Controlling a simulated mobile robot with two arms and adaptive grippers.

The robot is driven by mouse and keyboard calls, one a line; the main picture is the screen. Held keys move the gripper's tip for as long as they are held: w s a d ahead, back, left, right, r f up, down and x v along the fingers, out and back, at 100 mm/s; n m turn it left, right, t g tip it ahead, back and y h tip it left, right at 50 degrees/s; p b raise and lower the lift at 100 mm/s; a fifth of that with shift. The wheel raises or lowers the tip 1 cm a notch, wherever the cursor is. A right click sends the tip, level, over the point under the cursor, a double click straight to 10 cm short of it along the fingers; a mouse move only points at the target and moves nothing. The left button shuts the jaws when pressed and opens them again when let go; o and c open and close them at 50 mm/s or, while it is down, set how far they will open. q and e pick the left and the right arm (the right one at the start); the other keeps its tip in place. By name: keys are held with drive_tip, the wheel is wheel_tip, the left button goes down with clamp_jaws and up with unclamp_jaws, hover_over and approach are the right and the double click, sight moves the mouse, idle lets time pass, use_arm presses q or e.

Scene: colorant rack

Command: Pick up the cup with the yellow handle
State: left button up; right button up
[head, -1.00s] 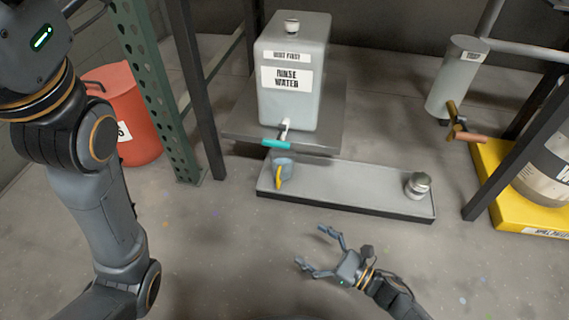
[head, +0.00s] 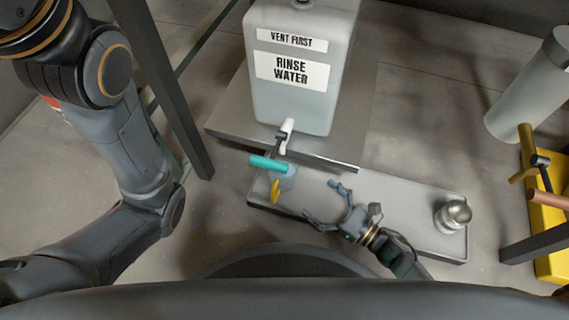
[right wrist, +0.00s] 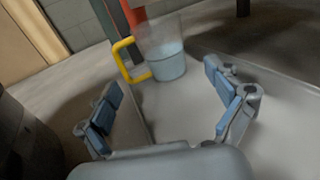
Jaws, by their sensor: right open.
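The cup (head: 284,179) is clear and bluish with a yellow handle (head: 275,191).
A metal lidded pot (head: 451,216) stands at the tray's right end. A dark post (head: 172,90) rises at the left.

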sight(294, 180)
drive_tip(key=b+x, duration=0.3)
drive_tip(key=x, duration=0.4)
drive_tip(key=shift+w+a, duration=0.15)
drive_tip(key=shift+a, duration=0.05)
drive_tip(key=b+x, duration=0.3)
drive_tip(key=x, duration=0.1)
drive_tip(key=shift+w+f, duration=0.2)
drive_tip(key=shift+f, duration=0.05)
drive_tip(key=shift+w+a+b, duration=0.2)
drive_tip(key=shift+b, duration=0.1)
drive_tip(key=shift+w+a+r, duration=0.1)
drive_tip(key=shift+a+r, duration=0.05)
drive_tip(key=shift+r, duration=0.05)
drive_tip(key=c, duration=1.1)
drive_tip(key=shift+c, duration=0.2)
drive_tip(key=shift+r, duration=0.2)
